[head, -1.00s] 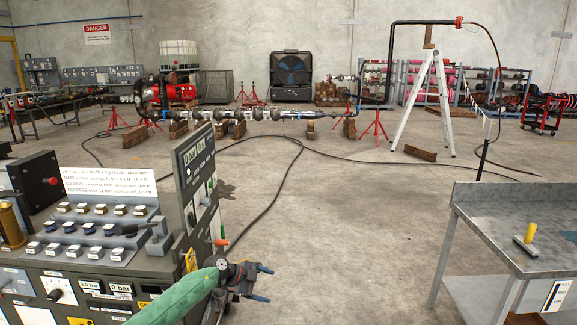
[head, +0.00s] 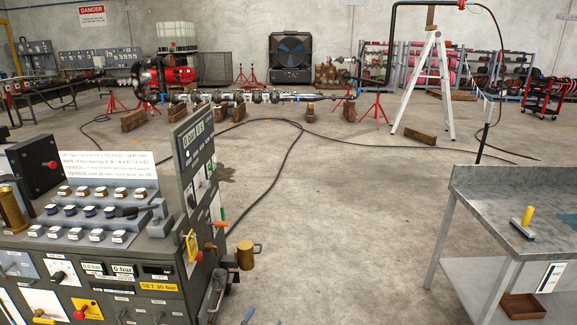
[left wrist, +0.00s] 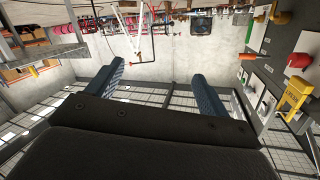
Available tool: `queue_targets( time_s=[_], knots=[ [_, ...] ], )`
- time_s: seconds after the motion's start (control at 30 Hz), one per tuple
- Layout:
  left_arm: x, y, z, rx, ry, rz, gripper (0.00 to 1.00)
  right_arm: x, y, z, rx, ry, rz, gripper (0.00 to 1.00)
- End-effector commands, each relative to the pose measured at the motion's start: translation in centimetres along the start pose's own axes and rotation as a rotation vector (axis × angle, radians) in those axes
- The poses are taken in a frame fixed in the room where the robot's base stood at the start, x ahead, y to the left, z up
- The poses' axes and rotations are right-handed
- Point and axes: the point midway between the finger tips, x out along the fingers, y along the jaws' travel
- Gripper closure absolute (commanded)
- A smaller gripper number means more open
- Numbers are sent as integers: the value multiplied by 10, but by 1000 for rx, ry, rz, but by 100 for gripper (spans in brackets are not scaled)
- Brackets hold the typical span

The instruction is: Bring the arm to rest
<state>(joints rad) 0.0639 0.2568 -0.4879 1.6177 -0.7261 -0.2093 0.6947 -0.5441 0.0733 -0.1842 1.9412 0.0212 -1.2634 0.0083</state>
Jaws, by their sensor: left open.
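My left gripper shows best in the left wrist view (left wrist: 158,80), where its two blue ridged fingers stand wide apart with nothing between them. In the head view only a small tip of the left gripper (head: 249,315) may show at the bottom edge, just right of the control console (head: 110,235). The rest of the left arm is out of the head picture. It touches nothing that I can see. My right gripper is in neither view.
A grey metal bench (head: 500,205) stands at the right with a yellow-handled tool (head: 526,220) on it. A brass cup-like part (head: 246,255) sticks out from the console's right side. A flanged pipe spool (head: 250,97) rests on supports at the back. Concrete floor between is clear, crossed by a hose.

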Motion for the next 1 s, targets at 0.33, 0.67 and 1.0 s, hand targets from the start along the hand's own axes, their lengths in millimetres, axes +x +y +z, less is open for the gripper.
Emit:
queue_targets(
  time_s=[0.33,0.67,1.0],
  knots=[
    [-126,24,122,-167,-485,-140,20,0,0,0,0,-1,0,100],
    [-288,82,207,-299,-986,-53,20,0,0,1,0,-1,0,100],
    [-408,128,228,-388,-1285,127,20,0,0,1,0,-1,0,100]
  ],
)
